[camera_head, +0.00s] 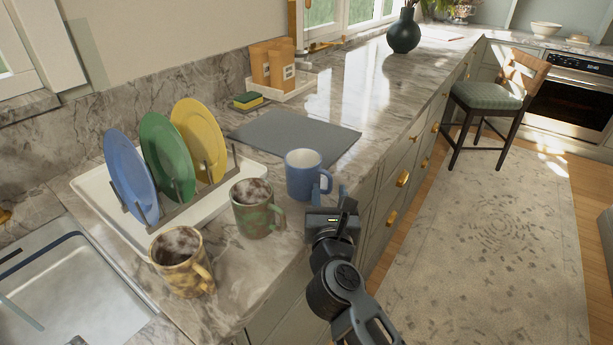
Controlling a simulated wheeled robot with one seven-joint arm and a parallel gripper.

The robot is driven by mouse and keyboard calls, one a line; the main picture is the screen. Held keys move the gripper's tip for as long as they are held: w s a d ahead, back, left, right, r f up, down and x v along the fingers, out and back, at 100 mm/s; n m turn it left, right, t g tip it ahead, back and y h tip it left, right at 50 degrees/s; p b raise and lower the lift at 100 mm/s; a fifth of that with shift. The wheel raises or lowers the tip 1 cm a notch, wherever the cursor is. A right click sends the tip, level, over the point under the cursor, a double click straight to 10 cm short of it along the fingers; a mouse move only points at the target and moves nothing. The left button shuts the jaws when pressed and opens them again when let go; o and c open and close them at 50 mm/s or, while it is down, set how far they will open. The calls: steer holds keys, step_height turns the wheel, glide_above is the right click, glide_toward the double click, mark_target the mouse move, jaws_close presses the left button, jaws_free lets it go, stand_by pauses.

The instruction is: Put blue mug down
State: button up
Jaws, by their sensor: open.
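The blue mug (303,176) stands upright on the marble counter, near its front edge. Its inside looks white and its handle is at the right. My gripper (326,190) is open, right at the mug's handle, with its fingers on either side of it or very close. Contact between the fingers and the handle cannot be told. The lower part of the mug's right side is partly hidden by my gripper.
A green mug (254,215) and a yellow-brown mug (178,262) stand to the left. A plate rack with blue, green and yellow plates (201,139) sits behind them on a white tray (103,196). A grey board (296,133) lies behind the blue mug.

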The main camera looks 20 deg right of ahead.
steer(key=shift+w+d, duration=0.1)
steer(key=shift+w, duration=0.1)
steer(key=shift+c, duration=0.4)
jaws_close()
